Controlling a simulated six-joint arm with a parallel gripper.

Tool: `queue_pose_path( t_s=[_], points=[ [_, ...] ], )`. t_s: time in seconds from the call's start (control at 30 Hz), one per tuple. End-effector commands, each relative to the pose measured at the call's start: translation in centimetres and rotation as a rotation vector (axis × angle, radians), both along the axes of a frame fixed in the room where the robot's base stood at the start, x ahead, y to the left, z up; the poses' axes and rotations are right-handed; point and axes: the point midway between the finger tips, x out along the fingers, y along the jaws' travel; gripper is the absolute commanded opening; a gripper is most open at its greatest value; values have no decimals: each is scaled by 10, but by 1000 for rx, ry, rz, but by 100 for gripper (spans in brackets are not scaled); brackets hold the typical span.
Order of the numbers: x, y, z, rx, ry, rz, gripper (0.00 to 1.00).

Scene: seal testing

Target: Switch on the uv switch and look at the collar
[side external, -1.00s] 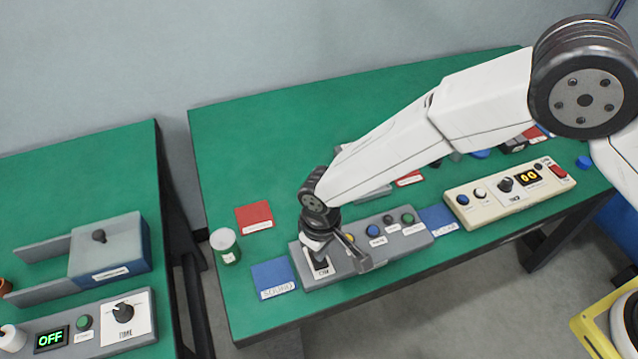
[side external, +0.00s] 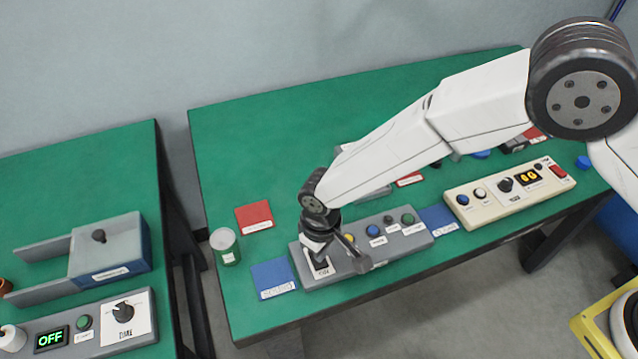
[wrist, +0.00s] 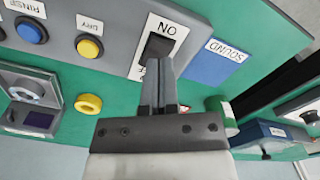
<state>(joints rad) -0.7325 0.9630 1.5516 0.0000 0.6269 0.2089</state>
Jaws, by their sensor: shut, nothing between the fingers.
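A dark rocker switch (wrist: 157,48) sits on a white plate marked ON at the end of a grey control box (side external: 410,236). No UV marking is readable, so I cannot tell if this is the uv switch. My gripper (wrist: 158,68) is shut and empty, with its fingertips at the rocker; contact is unclear. In the side view my gripper (side external: 320,252) points down over the box's left end and hides most of the rocker. A yellow ring (wrist: 88,104), possibly the collar, lies on the green table in the wrist view.
Yellow (wrist: 90,47) and blue (wrist: 30,31) buttons sit beside the switch. A blue SOUND mat (side external: 274,278), a red mat (side external: 254,217) and a green-and-white can (side external: 225,246) are nearby. A cream control box (side external: 510,195) stands right. The table's back left is clear.

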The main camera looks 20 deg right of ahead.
Motion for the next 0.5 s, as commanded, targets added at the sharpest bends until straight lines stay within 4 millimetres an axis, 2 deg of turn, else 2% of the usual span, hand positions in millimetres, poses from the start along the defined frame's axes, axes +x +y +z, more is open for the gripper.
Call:
queue_pose_path(
  t_s=[0.5],
  points=[
    [0,0,-6,0,0,0,0]
  ],
)
